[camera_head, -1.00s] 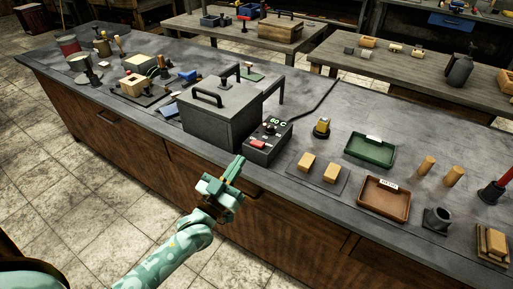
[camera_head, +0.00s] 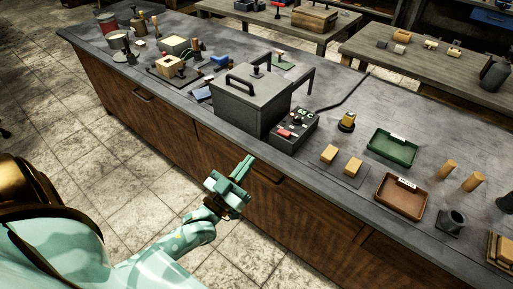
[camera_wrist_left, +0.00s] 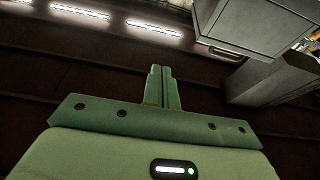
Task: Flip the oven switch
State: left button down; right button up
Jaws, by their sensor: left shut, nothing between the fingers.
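The oven (camera_head: 249,107) is a grey box with a black handle on its lid, standing on the workbench. Its control box (camera_head: 293,133) sits against its right side, with a lit green display (camera_head: 305,113) and a red switch (camera_head: 284,133) on the sloped top. My left gripper (camera_head: 246,162) is shut and empty, in front of the bench's front edge, below and left of the control box and apart from it. In the left wrist view its closed fingers (camera_wrist_left: 162,85) show, with the grey oven (camera_wrist_left: 255,35) at the upper right. My right gripper is not in view.
Right of the control box are wooden blocks (camera_head: 329,153), a green tray (camera_head: 393,147) and a brown tray (camera_head: 401,196). Left of the oven stand several tools and pots. The bench's front edge lies between my left gripper and the control box.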

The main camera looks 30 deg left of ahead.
pick_arm(q)
jog(key=shift+v, duration=1.15)
jog(key=shift+r, duration=0.1)
jog(key=s+f+m+g, duration=0.1)
jog(key=s+f+g, duration=0.3)
jog(key=f, duration=0.6)
jog(key=s+f+g, duration=0.4)
jog(key=s+f, duration=0.1)
jog(key=f, duration=0.6)
jog(key=s+f+m+g, duration=0.1)
jog(key=s+f+g, duration=0.3)
jog(key=f, duration=0.6)
jog(key=s+d+f+g, duration=0.1)
jog(key=s+f+g, duration=0.2)
jog(key=s, duration=0.6)
jog(key=s+d+f+g+y, duration=0.1)
jog(key=s+f+g, duration=0.2)
jog(key=s, duration=0.7)
jog(key=s+d+f+m+g, duration=0.1)
jog(key=s+f+g, duration=0.2)
jog(key=s+f, duration=0.3)
jog(key=s, duration=0.3)
jog(key=shift+s+f+g+y, duration=0.15)
jog(key=shift+s+g+y, duration=0.15)
jog(key=shift+s, duration=0.05)
